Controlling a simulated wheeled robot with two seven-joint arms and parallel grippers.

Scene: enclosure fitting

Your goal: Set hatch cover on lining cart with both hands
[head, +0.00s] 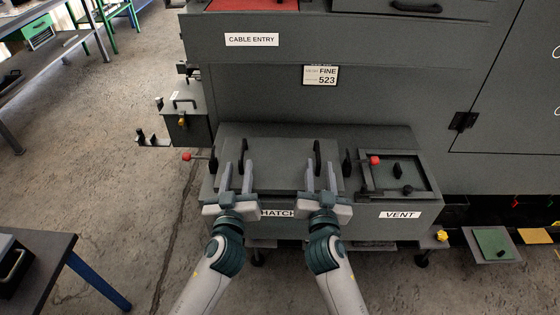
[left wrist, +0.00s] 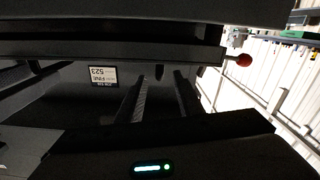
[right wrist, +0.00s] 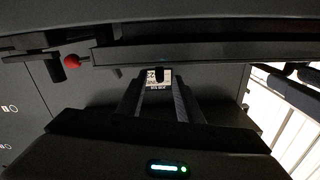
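The hatch cover (head: 280,165) is a flat dark grey plate with two upright black handles, left (head: 241,155) and right (head: 317,153).
Red-knobbed levers stand left (head: 187,156) and right (head: 374,160) of the cover. A recessed tray (head: 425,188) by the VENT label is at the right. The big grey enclosure (head: 260,85) rises behind. A table (head: 50,245) stands at lower left; floor between is clear.

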